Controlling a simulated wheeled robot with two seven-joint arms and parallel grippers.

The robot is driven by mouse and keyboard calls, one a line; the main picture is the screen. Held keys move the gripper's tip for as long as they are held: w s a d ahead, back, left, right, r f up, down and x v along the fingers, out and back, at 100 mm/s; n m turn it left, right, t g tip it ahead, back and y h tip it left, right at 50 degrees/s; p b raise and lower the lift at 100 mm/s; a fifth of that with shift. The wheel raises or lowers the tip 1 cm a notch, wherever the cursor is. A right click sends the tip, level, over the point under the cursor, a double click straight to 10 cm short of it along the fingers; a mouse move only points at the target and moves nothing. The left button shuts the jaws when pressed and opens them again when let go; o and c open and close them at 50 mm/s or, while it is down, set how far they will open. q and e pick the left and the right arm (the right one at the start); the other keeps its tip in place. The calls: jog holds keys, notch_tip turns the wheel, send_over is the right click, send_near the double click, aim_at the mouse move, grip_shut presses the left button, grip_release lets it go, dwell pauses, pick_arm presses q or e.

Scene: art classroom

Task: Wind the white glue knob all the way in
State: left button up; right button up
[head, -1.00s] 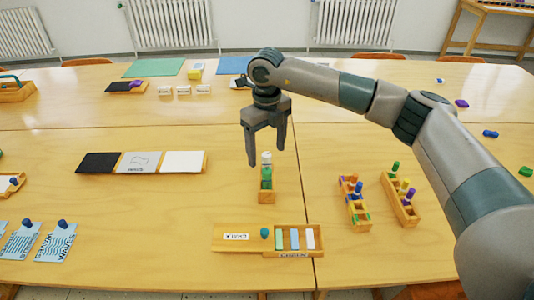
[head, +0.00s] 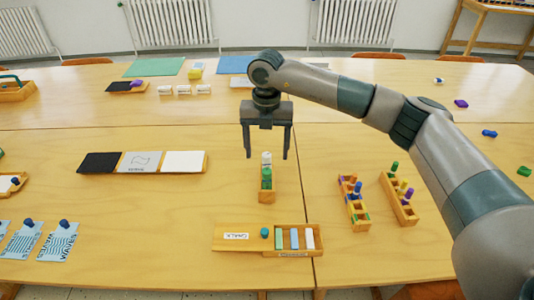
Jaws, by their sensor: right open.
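The white glue knob (head: 266,159) sits on top of a green glue bottle (head: 266,178), which stands upright in a small wooden holder (head: 267,197) near the middle of the table. My right gripper (head: 267,156) is open and points down, with its two fingers on the left and right of the knob in the picture. I cannot tell whether either finger touches the knob; gaps show on both sides. How far the knob is wound in is too small to see. My left gripper is not in view.
A chalk box with a sliding lid (head: 232,243) lies in front of the holder. Two wooden racks (head: 361,218) with coloured pegs stand to the right. A tray with black, grey and white panels (head: 205,163) lies to the left. Bare table surrounds the holder.

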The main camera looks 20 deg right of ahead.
dwell(0.3)
jog(key=c, duration=1.5)
jog(key=shift+n+b, duration=0.4)
jog(key=shift+n, duration=0.1)
jog(key=shift+n+b, duration=1.15)
jog(key=shift+n, duration=1.35)
jog(key=shift+n+b, duration=1.1)
jog(key=shift+n, duration=1.7)
jog(key=o, duration=1.5)
